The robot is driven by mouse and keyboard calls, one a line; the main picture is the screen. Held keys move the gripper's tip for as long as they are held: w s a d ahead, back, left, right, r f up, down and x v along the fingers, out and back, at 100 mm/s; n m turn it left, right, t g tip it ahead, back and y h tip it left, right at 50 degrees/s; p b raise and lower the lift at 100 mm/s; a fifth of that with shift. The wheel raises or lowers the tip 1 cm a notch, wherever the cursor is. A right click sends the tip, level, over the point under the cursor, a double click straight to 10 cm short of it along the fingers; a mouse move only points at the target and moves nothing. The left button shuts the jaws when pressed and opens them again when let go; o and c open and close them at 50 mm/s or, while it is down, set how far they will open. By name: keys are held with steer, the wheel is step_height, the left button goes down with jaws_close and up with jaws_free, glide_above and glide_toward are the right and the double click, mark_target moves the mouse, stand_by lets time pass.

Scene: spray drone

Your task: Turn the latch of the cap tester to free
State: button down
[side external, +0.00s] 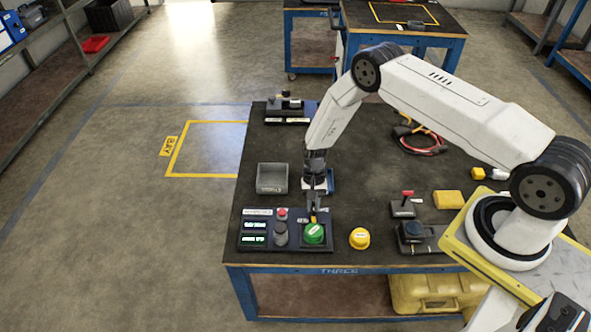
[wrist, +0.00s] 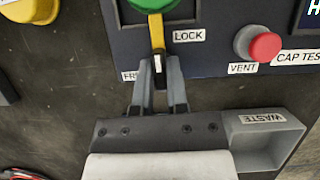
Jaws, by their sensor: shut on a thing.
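The cap tester (side external: 285,243) is a dark panel at the table's front left, with a green cap (side external: 314,234) on it. The latch (wrist: 156,32) is a yellow lever running down from beside the green cap in the wrist view. My gripper (wrist: 159,75) is shut on the latch's dark end, one finger on each side; it also shows in the side view (side external: 313,205). The LOCK label (wrist: 188,35) is to the latch's right. A label starting "FR" (wrist: 130,76) is at its lower left, partly hidden by a finger. The latch points between the two labels, nearer the "FR" one.
A red VENT button (wrist: 265,47) stands on the panel. The grey WASTE tray (side external: 272,178) is behind the tester. A yellow cap (side external: 359,238) is to its right, and a small red-lever device (side external: 403,206) stands beyond. Red and black cables (side external: 420,142) lie farther back.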

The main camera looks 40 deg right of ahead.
steer(key=n+g+h, duration=0.1)
steer(key=n, duration=0.3)
steer(key=shift+a+n, duration=0.1)
steer(key=shift+n, duration=0.2)
steer(key=n+h, duration=0.2)
steer(key=n, duration=0.2)
steer(key=shift+n, duration=0.3)
steer(key=n+h, duration=0.2)
steer(key=n, duration=0.2)
steer(key=shift+a, duration=0.15)
steer(key=shift+n+t+h, duration=0.5)
steer(key=shift+n+h, duration=0.1)
steer(key=shift+n, duration=1.6)
steer(key=c, duration=0.6)
jaws_free()
steer(key=shift+c, duration=0.2)
